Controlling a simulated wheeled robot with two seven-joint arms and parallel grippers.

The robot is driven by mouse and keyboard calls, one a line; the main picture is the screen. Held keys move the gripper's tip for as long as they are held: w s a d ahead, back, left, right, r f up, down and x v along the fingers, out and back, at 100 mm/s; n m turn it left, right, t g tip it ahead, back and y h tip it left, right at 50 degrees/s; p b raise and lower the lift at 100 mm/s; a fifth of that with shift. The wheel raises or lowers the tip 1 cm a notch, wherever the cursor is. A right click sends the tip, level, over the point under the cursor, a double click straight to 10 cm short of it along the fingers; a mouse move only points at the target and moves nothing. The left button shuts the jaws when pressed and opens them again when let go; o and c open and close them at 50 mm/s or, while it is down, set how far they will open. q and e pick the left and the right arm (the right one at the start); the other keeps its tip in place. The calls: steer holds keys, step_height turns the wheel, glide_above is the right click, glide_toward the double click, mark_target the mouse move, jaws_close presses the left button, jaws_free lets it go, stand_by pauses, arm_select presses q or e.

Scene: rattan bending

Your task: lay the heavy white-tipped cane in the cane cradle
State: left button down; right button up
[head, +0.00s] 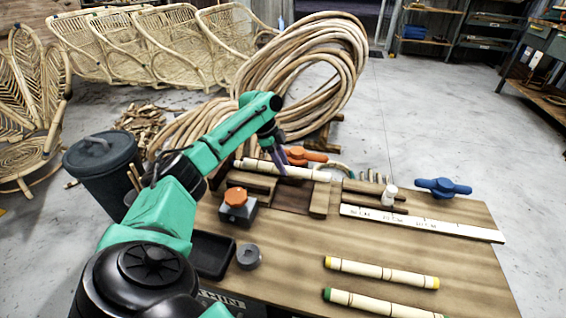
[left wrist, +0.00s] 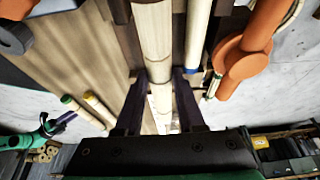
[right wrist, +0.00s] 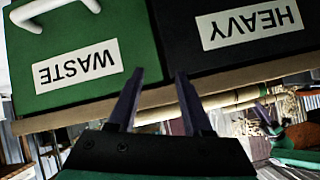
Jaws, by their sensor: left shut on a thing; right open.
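The pale white-tipped cane (head: 300,172) runs left to right near the back of the bench. My left gripper (head: 281,160) is shut on it near its middle, from above. In the left wrist view the cane (left wrist: 153,45) passes between the two dark fingers. The wooden blocks of what looks like the cradle (head: 320,201) lie just below and in front of the cane; I cannot tell whether the cane touches them. My right gripper (right wrist: 155,88) is open and empty, seen only in the right wrist view, in front of a green WASTE box and a black HEAVY box.
An orange winged knob (head: 304,156) is close behind the cane. A yellow-tipped cane (head: 382,272) and a green-tipped cane (head: 375,303) lie at the front. The bench's middle is clear.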

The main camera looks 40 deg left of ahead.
arm_select(q)
step_height(320, 180, down, 7)
steer(key=shift+r+b, duration=0.1)
steer(key=shift+b, duration=0.95)
steer(key=shift+r, duration=0.1)
arm_select(e)
steer(key=shift+s+a+f+t+y, duration=0.1)
steer(key=shift+a+f+t+y, duration=0.05)
steer(key=shift+a+f+t, duration=0.3)
steer(key=shift+a+f+t+y, duration=0.15)
steer(key=shift+f+t, duration=0.1)
steer(key=shift+f, duration=0.3)
arm_select(q)
steer(key=c, duration=0.5)
jaws_free()
steer(key=p+v, duration=0.2)
steer(key=v, duration=0.4)
steer(key=shift+w, duration=0.1)
steer(key=p+v, duration=0.2)
steer(key=v, duration=0.3)
steer(key=shift+r, duration=0.15)
steer(key=shift+a+r, duration=0.2)
steer(key=shift+r, duration=0.2)
arm_select(e)
steer(key=d+r+g, duration=0.1)
steer(key=d, duration=0.1)
steer(key=d+r+g+h, duration=0.1)
steer(key=r+g, duration=0.1)
steer(key=shift+d+h, duration=0.3)
steer(key=shift+d, duration=0.05)
